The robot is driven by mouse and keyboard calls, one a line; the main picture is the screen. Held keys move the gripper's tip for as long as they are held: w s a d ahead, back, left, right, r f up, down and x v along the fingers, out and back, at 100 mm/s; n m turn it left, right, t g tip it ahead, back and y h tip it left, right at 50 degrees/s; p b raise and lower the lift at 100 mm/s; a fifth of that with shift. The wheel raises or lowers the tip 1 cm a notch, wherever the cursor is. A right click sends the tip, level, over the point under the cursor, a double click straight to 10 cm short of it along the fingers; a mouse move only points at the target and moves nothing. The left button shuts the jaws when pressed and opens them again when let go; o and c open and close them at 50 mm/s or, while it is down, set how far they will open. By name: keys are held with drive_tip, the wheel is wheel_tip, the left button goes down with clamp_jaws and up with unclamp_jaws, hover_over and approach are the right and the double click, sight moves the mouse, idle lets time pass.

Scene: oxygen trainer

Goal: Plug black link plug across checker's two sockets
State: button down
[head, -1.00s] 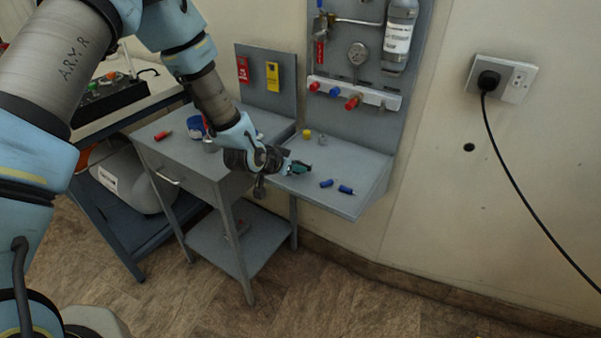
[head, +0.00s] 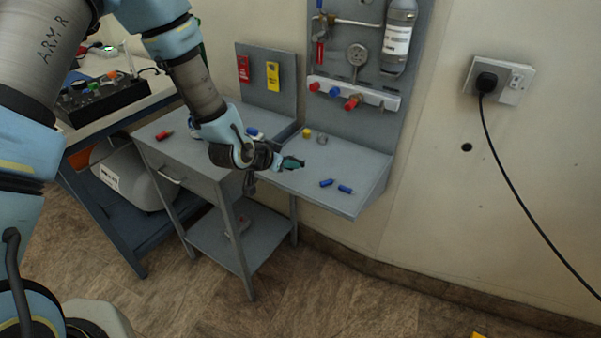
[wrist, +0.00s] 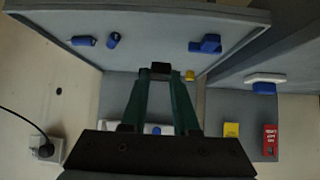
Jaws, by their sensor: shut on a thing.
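My gripper (head: 293,163) has dark green fingers and hangs over the left part of the grey wall shelf (head: 345,160). In the wrist view my gripper (wrist: 161,78) is shut on a small black block, the black link plug (wrist: 161,69), held between the fingertips. In the head view the plug is too small and hidden to make out. A black box with coloured knobs (head: 105,100) stands on the bench at the far left; I cannot tell whether it is the checker, and no pair of sockets is clear on it.
Two blue cylinders (head: 335,186) lie on the shelf's front part. A yellow cap (head: 306,132) stands at its back. A panel with red and blue fittings (head: 354,94) rises behind. The grey side cabinet (head: 190,155) adjoins the shelf on the left. A wall socket (head: 500,80) is at right.

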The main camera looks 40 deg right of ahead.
drive_tip(key=s+a+r, duration=0.1)
drive_tip(key=a+r, duration=0.1)
drive_tip(key=a, duration=0.4)
drive_tip(key=s+a+r+p, duration=0.1)
drive_tip(key=a+r, duration=0.1)
drive_tip(key=a, duration=0.4)
drive_tip(key=shift+s+a+r, duration=0.25)
drive_tip(key=shift+s+r, duration=0.05)
drive_tip(key=shift+r, duration=0.05)
idle(0.4)
